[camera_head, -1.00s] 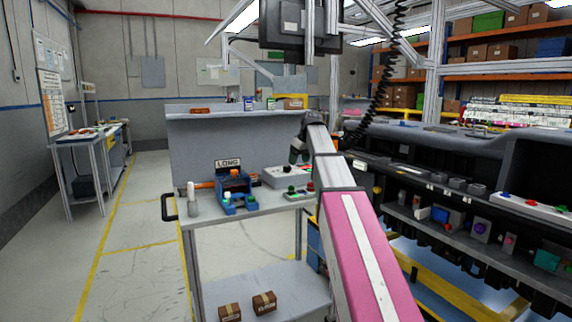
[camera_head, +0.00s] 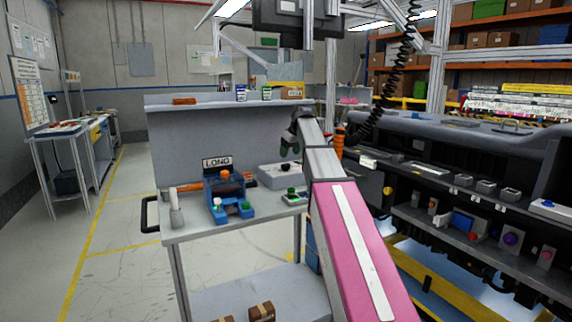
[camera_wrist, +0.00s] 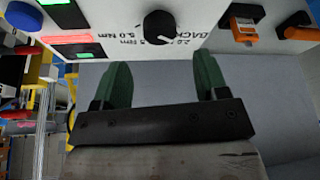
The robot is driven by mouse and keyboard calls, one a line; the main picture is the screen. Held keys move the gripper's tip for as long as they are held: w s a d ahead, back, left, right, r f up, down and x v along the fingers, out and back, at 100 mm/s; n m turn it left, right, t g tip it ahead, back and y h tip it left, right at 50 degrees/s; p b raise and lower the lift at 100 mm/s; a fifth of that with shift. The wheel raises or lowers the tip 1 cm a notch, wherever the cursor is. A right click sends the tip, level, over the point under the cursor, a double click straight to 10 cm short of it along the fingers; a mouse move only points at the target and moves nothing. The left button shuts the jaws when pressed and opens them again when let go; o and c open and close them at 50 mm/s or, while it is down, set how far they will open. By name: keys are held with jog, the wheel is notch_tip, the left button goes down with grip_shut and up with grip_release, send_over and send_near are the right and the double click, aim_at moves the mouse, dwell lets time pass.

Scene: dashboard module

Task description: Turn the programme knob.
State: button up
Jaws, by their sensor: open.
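The black round knob (camera_wrist: 160,27) shows at the top of the wrist view, on a white panel (camera_wrist: 205,18) with printed torque marks in Nm. My gripper (camera_wrist: 162,64) has two green fingers spread apart with nothing between them. The knob lies just beyond the fingertips, between their lines, and appears apart from them. In the head view my gripper (camera_head: 290,143) hangs above the workbench, near a pale grey box (camera_head: 276,178). The knob cannot be made out there.
The panel also carries a green-lit display (camera_wrist: 72,17), a red light (camera_wrist: 72,39) and an orange switch (camera_wrist: 245,26). A blue fixture (camera_head: 226,192) with a LONG sign stands on the bench (camera_head: 200,231). A dark dashboard module (camera_head: 470,150) is at right.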

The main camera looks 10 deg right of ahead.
aim_at(286, 164)
jog(key=x, duration=0.6)
jog(key=shift+w+f, duration=0.15)
jog(key=shift+f, duration=0.05)
jog(key=c, duration=0.9)
